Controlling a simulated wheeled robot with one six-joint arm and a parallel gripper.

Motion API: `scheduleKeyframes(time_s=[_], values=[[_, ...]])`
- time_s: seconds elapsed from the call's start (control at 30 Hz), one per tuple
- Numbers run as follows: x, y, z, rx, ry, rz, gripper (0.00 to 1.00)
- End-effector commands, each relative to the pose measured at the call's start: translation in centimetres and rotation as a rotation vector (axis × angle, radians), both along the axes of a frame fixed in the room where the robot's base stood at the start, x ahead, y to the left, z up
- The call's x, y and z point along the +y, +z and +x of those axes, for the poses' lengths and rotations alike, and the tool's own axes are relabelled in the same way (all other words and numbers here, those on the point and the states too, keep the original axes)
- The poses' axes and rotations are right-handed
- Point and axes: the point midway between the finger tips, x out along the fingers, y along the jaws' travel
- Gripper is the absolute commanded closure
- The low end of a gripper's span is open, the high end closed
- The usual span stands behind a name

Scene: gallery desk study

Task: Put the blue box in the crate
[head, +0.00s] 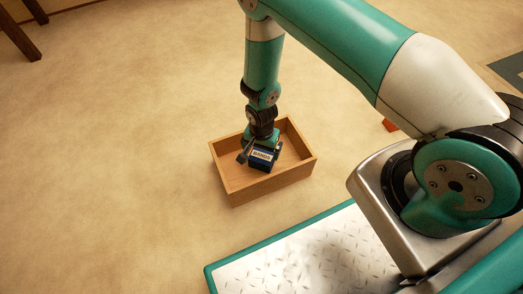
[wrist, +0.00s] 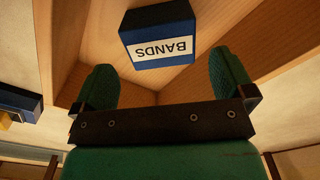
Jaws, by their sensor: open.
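The blue box (head: 263,160), with a white label reading BANDS, is inside the open wooden crate (head: 236,190). In the wrist view the box (wrist: 160,38) shows at the top, beyond my fingertips, with the crate's wooden walls (wrist: 70,45) around it. My gripper (wrist: 163,68) is open, its two green fingers spread wide with nothing between them. In the head view my gripper (head: 262,143) points down into the crate, right by the box. I cannot tell whether the box lies flat on the crate's floor.
The crate stands on a beige floor with free room to its left. A small orange-red thing (head: 389,125) shows partly behind my arm. Dark wooden legs (head: 20,35) stand at the far left. A blue and yellow thing (wrist: 18,105) lies at the wrist view's left edge.

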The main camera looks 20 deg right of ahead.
Motion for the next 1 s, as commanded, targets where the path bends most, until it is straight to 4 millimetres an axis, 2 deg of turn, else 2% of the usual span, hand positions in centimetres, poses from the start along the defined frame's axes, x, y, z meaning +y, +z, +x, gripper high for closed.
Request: scheduleKeyframes(time_s=[0.03, 0.1, 0.37, 0.47, 0.57, 0.6, 0.73, 0.8, 0.87, 0.9, 1.0], values=[[0.0, 1.9, 0.0, -0.001, 0.000, 0.001, 0.00], [0.0, 3.0, 0.0, -0.001, 0.000, 0.001, 0.00], [0.2, 5.8, 0.3, -0.003, 0.012, 0.007, 0.00], [1.1, 9.0, 1.2, -0.012, 0.064, 0.033, 0.00], [2.5, 14.7, 1.9, -0.025, 0.171, 0.082, 0.00], [3.0, 17.4, 1.9, -0.030, 0.228, 0.104, 0.00], [4.5, 26.3, 0.6, -0.058, 0.434, 0.176, 0.00], [5.1, 30.7, -0.9, -0.078, 0.552, 0.210, 0.00], [5.4, 34.2, -2.6, -0.098, 0.658, 0.236, 0.00], [5.5, 36.4, -3.9, -0.113, 0.730, 0.251, 0.00], [5.6, 41.2, -7.7, -0.153, 0.915, 0.281, 0.00]])
